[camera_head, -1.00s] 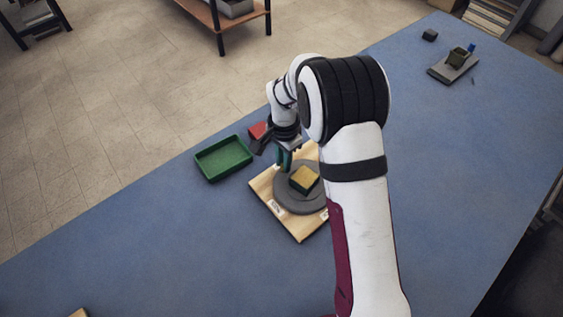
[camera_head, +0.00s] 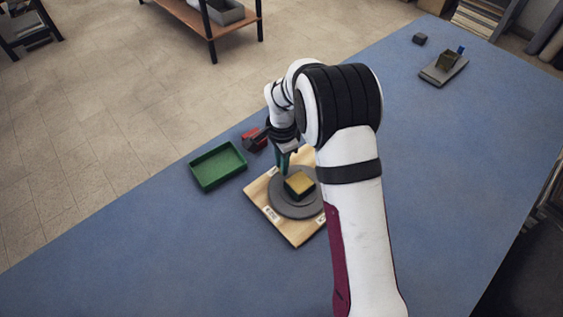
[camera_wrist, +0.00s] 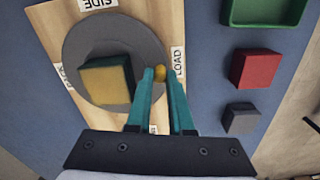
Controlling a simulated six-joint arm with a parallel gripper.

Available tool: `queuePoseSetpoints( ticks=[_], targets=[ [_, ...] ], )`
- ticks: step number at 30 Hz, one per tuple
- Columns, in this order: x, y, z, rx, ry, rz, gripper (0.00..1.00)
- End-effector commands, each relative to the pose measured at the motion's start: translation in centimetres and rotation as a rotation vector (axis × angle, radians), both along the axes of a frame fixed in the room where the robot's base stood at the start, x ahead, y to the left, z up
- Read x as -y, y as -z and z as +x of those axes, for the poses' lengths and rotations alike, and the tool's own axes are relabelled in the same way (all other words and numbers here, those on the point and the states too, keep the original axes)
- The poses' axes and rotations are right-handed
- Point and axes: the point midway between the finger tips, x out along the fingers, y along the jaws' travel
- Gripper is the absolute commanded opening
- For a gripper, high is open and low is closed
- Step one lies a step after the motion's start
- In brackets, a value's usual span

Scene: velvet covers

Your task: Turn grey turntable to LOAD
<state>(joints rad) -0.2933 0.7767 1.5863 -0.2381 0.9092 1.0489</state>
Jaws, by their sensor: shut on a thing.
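The grey turntable (camera_wrist: 92,35) is a round disc on a pale wooden board (camera_wrist: 45,18); both also show in the head view, disc (camera_head: 287,209) and board (camera_head: 297,236). A green block with a yellow top (camera_wrist: 105,82) sits on the disc. White labels are on the board around it: LOAD (camera_wrist: 178,64) at the right, SIDE (camera_wrist: 98,4) at the top, and one at the left that seems to read PACK (camera_wrist: 63,74). My gripper (camera_wrist: 162,78) has teal fingers shut on a yellow knob (camera_wrist: 160,74) at the disc's edge, beside LOAD. The fingers partly hide the knob.
A green tray (camera_head: 217,168), a red block (camera_head: 252,141) and a dark grey block (camera_wrist: 241,118) lie beside the board. A grey stand with a dark block (camera_head: 445,66) is at the far right of the blue table. Free table surrounds the board's front.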

Motion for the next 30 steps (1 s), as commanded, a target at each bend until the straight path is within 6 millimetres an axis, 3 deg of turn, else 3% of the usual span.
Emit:
queuePoseSetpoints(
  ticks=[9,10,15,25,30],
  targets=[
    [0.2,0.0,0.2,0.005,-0.001,-0.002,0.00],
    [0.2,0.0,0.2,0.005,-0.001,-0.002,0.23],
    [0.1,0.0,0.1,0.003,-0.001,-0.001,0.50],
    [0.1,-0.6,0.1,0.004,0.000,0.000,0.50],
    [0.0,-4.1,0.2,0.008,0.000,0.000,0.50]
  ],
)
